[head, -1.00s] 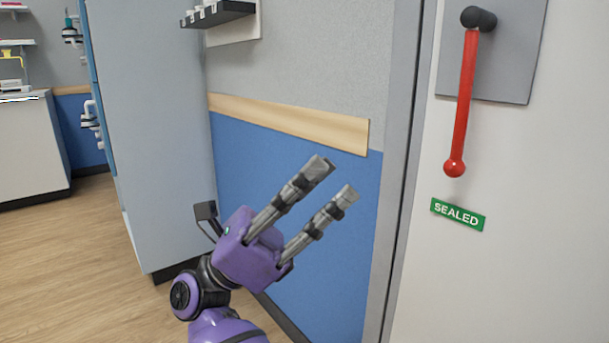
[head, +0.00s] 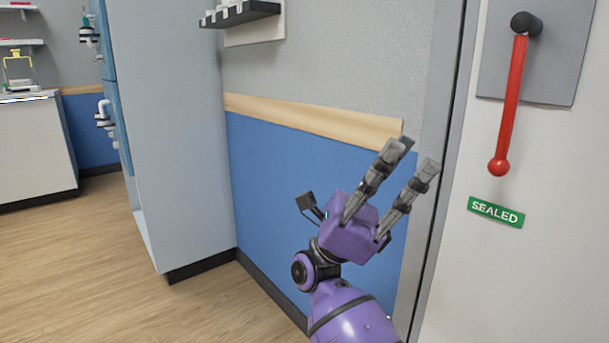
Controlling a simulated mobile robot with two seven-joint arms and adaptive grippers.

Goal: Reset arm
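My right gripper (head: 408,161) is purple with grey fingers and points up and away, in front of the blue lower wall and the door frame. Its fingers are spread apart with nothing between them. It is to the left of the red lever (head: 509,105) and apart from it. The lever hangs almost straight down from a black pivot on a grey plate (head: 560,60). A green label reading "SEALED" (head: 496,212) is on the white door below the lever. My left gripper is not in view.
A tall grey cabinet (head: 175,140) stands left of the blue wall (head: 270,190). A wooden rail (head: 310,118) crosses the wall, and a black shelf (head: 240,14) juts out above. A white counter (head: 32,150) is at the far left. The wooden floor (head: 140,300) at lower left is clear.

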